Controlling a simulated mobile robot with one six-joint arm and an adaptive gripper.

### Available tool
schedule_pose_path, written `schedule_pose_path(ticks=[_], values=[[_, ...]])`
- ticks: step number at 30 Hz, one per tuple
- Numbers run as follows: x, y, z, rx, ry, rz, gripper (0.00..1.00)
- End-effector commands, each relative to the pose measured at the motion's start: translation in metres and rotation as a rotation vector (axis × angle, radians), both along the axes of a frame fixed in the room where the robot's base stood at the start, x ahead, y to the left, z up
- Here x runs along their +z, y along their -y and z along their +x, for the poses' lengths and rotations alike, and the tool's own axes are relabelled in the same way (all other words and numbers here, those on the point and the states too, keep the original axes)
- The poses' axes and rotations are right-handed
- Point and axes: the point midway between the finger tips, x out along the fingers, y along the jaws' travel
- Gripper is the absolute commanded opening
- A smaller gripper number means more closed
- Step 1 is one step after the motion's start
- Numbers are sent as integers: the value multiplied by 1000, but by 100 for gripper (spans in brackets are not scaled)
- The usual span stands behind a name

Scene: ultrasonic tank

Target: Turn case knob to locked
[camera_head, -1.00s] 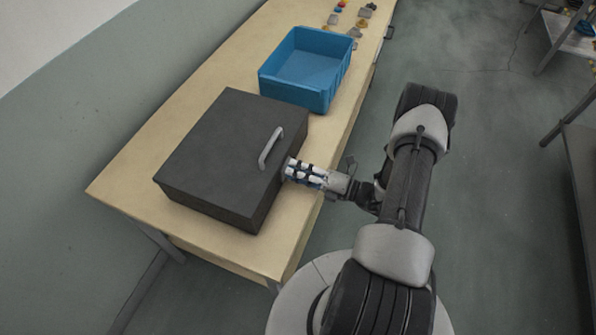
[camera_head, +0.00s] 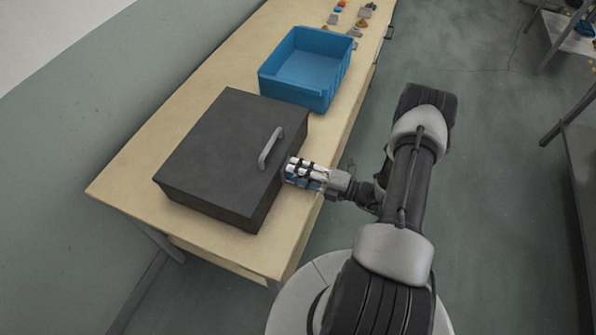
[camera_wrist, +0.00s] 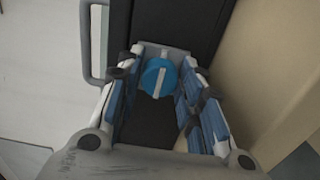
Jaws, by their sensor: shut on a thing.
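The dark case (camera_head: 222,150) sits shut on the bench, with a grey handle (camera_head: 270,147) on its lid. The handle also shows at the upper left of the wrist view (camera_wrist: 87,40). The blue round knob (camera_wrist: 158,84) with a white bar across it is on the case's side, between my fingertips in the wrist view. My gripper (camera_wrist: 160,78) is shut on the knob, one finger on each side. In the head view my gripper (camera_head: 290,170) is against the case's right side and hides the knob. The white bar looks nearly upright in the wrist view.
A blue open bin (camera_head: 305,70) stands behind the case on the wooden bench (camera_head: 125,185). Several small coloured parts (camera_head: 350,20) lie at the bench's far end. Open floor (camera_head: 480,200) is to the right, with a shelf (camera_head: 570,40) beyond.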

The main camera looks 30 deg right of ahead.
Motion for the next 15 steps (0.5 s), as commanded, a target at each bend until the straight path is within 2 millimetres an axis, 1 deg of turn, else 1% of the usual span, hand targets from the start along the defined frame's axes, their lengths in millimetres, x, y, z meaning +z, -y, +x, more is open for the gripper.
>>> schedule_pose_path(ticks=[2,3,10,15], values=[[0,0,0,-1,-1,2,10],[0,0,0,-1,-1,2,37],[0,0,0,-1,0,0,52],[0,0,0,-1,0,0,53]])
